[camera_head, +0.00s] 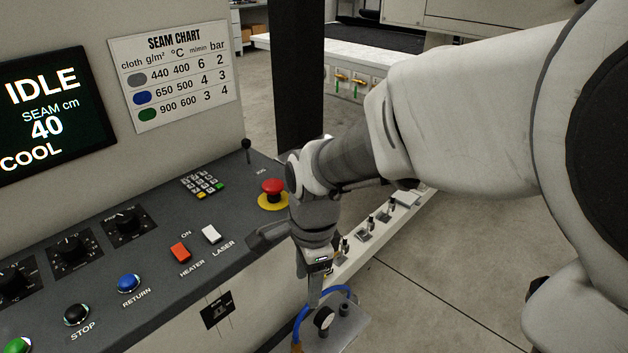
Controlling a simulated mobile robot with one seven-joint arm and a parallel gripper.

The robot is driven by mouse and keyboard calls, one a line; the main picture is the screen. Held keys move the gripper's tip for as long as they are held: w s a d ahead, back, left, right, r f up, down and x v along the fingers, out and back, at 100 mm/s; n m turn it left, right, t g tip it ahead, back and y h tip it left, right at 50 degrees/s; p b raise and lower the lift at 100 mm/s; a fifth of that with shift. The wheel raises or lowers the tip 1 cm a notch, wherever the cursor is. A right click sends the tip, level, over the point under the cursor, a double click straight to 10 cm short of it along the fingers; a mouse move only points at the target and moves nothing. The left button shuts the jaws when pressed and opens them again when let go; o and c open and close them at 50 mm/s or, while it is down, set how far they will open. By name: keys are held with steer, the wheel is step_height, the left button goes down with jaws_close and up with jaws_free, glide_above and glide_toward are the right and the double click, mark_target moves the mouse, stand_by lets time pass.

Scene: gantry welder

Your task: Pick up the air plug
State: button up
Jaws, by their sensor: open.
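My gripper (312,298) points down beside the right end of the control console, just above a grey plate or block (350,332) at the bottom of the picture. The plate carries a round dark gauge (323,318) and a dark upright fitting. A blue hose (301,318) loops around behind the fingers. A small brass-coloured piece (296,347) shows at the hose's lower left end; it may be the air plug, but the picture's bottom edge cuts it off. My gripper is open, its fingertips partly merging with the fittings. I see nothing held in it.
The console (160,240) with knobs, buttons and a red emergency stop (273,188) lies close left of my gripper. A dark post (298,80) stands behind. A pale rail (375,230) with several small fittings runs to the right. Open floor (440,290) lies right.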

steer(key=m+b, duration=0.1)
steer(key=m, duration=0.1)
glide_above(296, 336)
step_height(296, 336, down, 5)
steer(key=shift+h, duration=0.4)
step_height(296, 336, down, 11)
steer(key=b, duration=0.5)
steer(key=shift+d+b, duration=0.1)
steer(key=shift+b, duration=0.2)
steer(key=shift+f+b, duration=2.05)
steer(key=shift+f, duration=1)
steer(key=shift+c, duration=0.2)
jaws_close()
steer(key=shift+r, duration=0.1)
